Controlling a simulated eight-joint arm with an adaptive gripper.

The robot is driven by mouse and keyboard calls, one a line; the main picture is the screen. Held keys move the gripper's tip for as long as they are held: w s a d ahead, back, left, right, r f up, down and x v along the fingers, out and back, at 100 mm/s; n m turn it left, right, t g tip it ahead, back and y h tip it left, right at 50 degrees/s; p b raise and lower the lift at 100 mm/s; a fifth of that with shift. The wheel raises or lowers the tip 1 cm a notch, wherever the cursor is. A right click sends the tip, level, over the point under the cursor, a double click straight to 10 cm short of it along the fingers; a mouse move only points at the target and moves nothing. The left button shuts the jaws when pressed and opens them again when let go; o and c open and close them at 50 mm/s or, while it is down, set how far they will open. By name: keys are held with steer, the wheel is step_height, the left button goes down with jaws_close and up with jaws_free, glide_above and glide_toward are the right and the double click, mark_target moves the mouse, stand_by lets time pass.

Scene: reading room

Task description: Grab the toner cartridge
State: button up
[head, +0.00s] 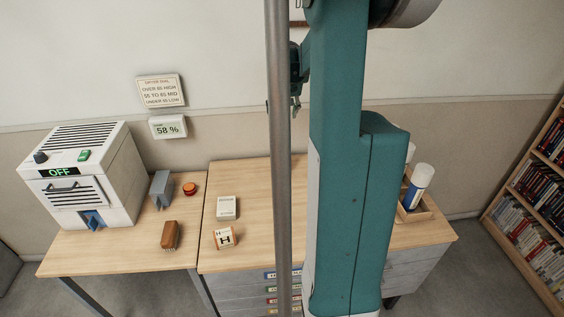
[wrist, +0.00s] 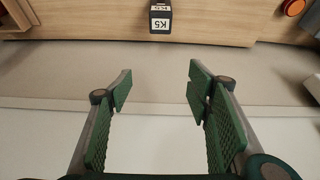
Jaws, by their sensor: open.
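A dark block with white label faces reading "K5" (wrist: 160,18) stands on the wooden table top at the top of the wrist view. It may be the toner cartridge, but I cannot be sure. I do not see it in the head view, where my arm and a pole hide part of the table. My gripper (wrist: 160,85) is open and empty, with its green pads apart and the block beyond the fingertips. In the head view my gripper (head: 296,108) shows only partly beside the pole, high above the table.
A white machine marked OFF (head: 92,180), a grey block (head: 161,189), a red button (head: 190,188), a brown brush (head: 170,236), a white box (head: 226,207) and an H block (head: 224,238) stand at left. A white and blue cylinder (head: 416,187) stands in a wooden tray at right.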

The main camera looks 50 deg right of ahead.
mark_target(283, 151)
step_height(283, 151, down, 20)
steer(key=shift+r, duration=0.25)
steer(key=shift+f, duration=0.1)
steer(key=shift+x, duration=1.2)
steer(key=shift+b+x, duration=0.55)
steer(key=shift+x, duration=2.05)
steer(key=c, duration=1.1)
steer(key=shift+c, duration=0.2)
